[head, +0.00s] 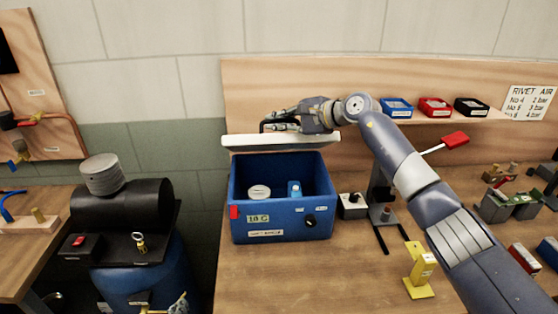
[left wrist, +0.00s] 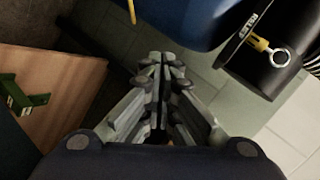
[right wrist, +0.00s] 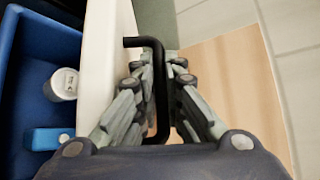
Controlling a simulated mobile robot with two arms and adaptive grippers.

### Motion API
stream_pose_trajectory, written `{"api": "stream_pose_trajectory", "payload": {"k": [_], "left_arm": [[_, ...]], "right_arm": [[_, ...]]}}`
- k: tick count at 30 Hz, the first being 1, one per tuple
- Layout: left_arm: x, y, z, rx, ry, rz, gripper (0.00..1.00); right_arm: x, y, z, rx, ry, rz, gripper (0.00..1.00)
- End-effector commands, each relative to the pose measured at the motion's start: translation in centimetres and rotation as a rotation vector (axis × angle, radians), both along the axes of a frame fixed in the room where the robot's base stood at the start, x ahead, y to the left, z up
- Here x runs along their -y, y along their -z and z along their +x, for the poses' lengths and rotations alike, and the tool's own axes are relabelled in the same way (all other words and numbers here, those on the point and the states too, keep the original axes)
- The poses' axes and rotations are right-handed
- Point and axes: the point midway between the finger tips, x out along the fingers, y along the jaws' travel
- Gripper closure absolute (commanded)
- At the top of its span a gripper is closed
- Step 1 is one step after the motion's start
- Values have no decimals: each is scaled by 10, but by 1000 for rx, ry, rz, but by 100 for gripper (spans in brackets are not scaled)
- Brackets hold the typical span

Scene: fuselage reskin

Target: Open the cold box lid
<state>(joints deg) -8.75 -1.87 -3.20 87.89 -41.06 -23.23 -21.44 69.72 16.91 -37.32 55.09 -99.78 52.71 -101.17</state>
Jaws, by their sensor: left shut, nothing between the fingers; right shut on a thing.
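The cold box (head: 282,226) is a blue box on the wooden bench in the head view, open at the top. Its white lid (head: 245,141) is raised and tilted back at the box's rear edge. A white-topped can (head: 259,192) and a small blue item (head: 294,188) are inside; both also show in the right wrist view, the can (right wrist: 62,84) upright. My right gripper (head: 278,120) is shut on the lid's black handle (right wrist: 150,42), above the lid. My left gripper (left wrist: 164,68) is shut and empty, pointing down over the floor; it is not in the head view.
A compressor with a blue tank (head: 150,270) stands left of the bench. A small switch box (head: 352,206), a black stand (head: 383,212) and a yellow stand (head: 419,270) are right of the box. A shelf with several small bins (head: 435,106) is behind.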

Motion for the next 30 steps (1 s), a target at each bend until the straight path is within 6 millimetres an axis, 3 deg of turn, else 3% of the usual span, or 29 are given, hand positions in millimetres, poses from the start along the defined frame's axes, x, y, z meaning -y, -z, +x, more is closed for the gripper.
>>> {"api": "stream_pose_trajectory", "payload": {"k": [1,3,6,12,18,24,30], "left_arm": [[0,-45,20,70,14,77,100],[14,-104,42,141,59,229,100],[69,-151,62,164,187,476,100],[175,-199,74,172,422,961,100],[244,-256,73,200,520,1491,100],[281,-298,64,206,500,1879,100],[295,-315,61,198,471,2037,100]], "right_arm": [[-1,-5,1,6,2,9,100],[-1,-5,1,6,2,9,100],[-1,-4,1,6,2,9,100],[0,-5,1,6,2,9,100],[0,-5,1,6,2,9,100],[0,-5,1,6,2,9,100],[0,-5,1,6,2,9,100]]}}
